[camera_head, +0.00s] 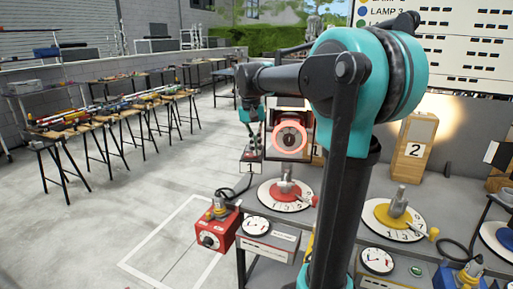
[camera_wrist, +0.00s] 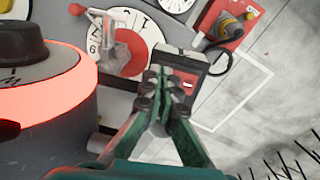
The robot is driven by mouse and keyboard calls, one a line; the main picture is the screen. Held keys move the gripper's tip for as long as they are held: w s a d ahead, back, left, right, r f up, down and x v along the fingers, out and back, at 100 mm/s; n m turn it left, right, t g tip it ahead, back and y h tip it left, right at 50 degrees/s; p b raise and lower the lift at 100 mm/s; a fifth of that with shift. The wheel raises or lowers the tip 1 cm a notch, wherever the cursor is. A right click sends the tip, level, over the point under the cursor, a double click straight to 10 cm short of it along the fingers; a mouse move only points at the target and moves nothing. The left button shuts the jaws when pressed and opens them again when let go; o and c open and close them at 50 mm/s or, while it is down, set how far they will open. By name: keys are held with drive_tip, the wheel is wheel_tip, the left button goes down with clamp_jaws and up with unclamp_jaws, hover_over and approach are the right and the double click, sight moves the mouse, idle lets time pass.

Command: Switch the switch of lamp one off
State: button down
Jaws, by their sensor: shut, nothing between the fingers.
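Lamp one, which I take to be the lamp with a glowing red ring (camera_head: 289,140), stands behind the red dial; in the wrist view its lit ring (camera_wrist: 45,95) fills the left side. My gripper (camera_head: 252,148) is shut and empty, pointing down over this box. In the wrist view the gripper tips (camera_wrist: 163,72) overlap the box's face and partly hide it. I cannot tell whether they touch it.
A red numbered dial with a lever (camera_head: 286,194) lies in front of the lamp. A red box with a yellow-topped plug (camera_head: 210,232) is at the bench's left edge. Open floor lies left.

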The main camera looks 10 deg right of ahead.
drive_tip(key=shift+s+d+f+y, duration=0.1)
drive_tip(key=shift+d+f+y, duration=0.15)
drive_tip(key=shift+y, duration=0.15)
drive_tip(key=shift+a, duration=0.15)
drive_tip(key=shift+w+a+r, duration=0.25)
drive_tip(key=shift+a+r, duration=0.1)
drive_tip(key=shift+a, duration=0.3)
wheel_tip(320, 180, up, 14)
drive_tip(key=d, duration=0.1)
drive_tip(key=shift+s+d, duration=0.3)
drive_tip(key=shift+d, duration=0.1)
drive_tip(key=shift+f, duration=0.1)
